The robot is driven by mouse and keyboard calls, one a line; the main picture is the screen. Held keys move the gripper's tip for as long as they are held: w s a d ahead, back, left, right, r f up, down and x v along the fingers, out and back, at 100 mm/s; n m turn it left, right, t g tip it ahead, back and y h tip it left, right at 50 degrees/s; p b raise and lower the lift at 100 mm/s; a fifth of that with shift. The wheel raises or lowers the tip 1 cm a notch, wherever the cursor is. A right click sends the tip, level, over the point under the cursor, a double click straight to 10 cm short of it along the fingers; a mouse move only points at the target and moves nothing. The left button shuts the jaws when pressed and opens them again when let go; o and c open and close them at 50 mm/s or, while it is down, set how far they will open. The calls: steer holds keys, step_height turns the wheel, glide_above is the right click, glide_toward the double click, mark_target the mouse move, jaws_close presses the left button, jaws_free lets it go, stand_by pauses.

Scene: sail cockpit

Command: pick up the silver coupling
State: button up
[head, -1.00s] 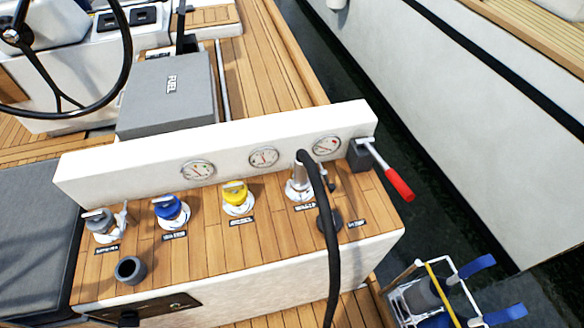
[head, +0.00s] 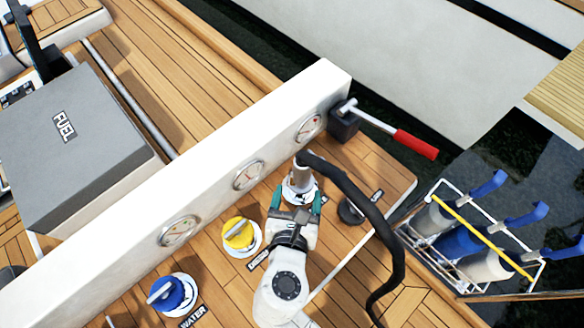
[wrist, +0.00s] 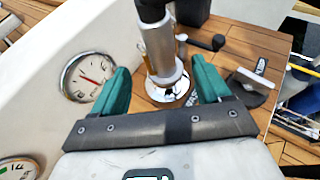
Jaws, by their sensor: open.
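The silver coupling (head: 300,178) stands upright on a round metal deck fitting (head: 300,192), with a black hose (head: 372,208) running from its top. In the wrist view the coupling (wrist: 160,50) is between and beyond the two green fingers. My gripper (head: 295,200) is open, its teal fingers pointing at the coupling from the near side. In the wrist view my gripper (wrist: 165,90) has nothing between its fingers close up. I cannot tell whether the fingertips reach either side of the coupling.
A white gauge panel (head: 215,180) stands close on the left. A red-handled lever (head: 412,144) is at its far end. A dark cap (head: 352,210) lies right of the coupling. Yellow (head: 240,234) and blue (head: 172,294) capped fittings line the deck.

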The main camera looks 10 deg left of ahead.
mark_target(300, 179)
steer(key=x, duration=0.4)
steer(key=shift+w+a+f, duration=0.1)
steer(key=shift+w+f, duration=0.05)
steer(key=shift+w, duration=0.2)
steer(key=shift+r+x, duration=0.15)
steer(key=shift+x, duration=1.25)
steer(key=shift+r+x, duration=0.1)
steer(key=shift+x, duration=1.35)
steer(key=shift+w, duration=0.1)
steer(key=shift+c, duration=0.2)
jaws_close()
